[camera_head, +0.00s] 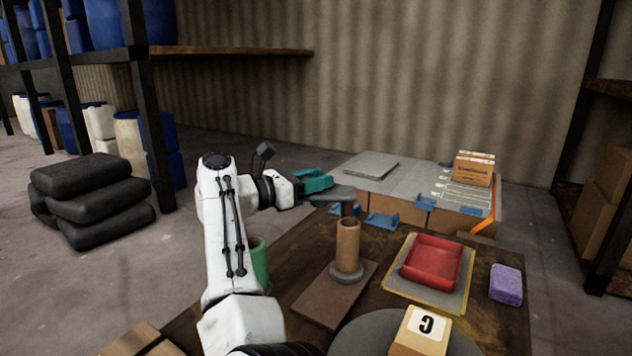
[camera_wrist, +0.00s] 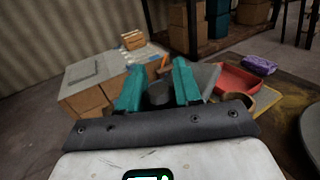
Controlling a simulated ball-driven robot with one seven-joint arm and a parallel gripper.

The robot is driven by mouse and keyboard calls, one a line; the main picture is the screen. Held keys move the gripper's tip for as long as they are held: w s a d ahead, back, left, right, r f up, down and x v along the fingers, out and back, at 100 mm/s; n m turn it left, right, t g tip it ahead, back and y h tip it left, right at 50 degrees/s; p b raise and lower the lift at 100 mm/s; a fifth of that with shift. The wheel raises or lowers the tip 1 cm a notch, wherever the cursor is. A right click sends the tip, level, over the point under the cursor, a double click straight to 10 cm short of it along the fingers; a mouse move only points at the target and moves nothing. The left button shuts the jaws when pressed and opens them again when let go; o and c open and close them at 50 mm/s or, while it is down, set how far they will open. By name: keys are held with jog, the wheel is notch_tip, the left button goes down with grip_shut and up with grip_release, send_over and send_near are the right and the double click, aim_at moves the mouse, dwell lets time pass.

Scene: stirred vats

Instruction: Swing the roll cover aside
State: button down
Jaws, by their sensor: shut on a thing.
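My teal gripper (camera_head: 318,183) is raised above the far edge of the wooden table. A flat grey plate, which looks like the roll cover (camera_head: 334,194), sits at its fingertips. In the wrist view the fingers (camera_wrist: 158,88) close around a dark round knob, and the grey plate (camera_wrist: 206,77) shows behind the right finger. The brown roll (camera_head: 347,243) stands upright in a grey ring on a brown board, nearer than the plate. Its open top rim (camera_wrist: 238,99) shows at the right finger's side, apart from the plate. Any link between plate and stand is hidden.
A red tray (camera_head: 432,262) lies on a pale mat right of the roll, with a purple sponge (camera_head: 506,284) beyond it. A green cup (camera_head: 259,264) stands beside my arm. A grey-topped bench (camera_head: 410,186) with blue brackets lies behind. A lettered box (camera_head: 422,330) is at the front.

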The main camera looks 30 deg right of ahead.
jog(key=c, duration=0.8)
grip_release()
jog(key=shift+c, duration=0.2)
jog(key=a, duration=1)
jog(key=shift+a, duration=0.4)
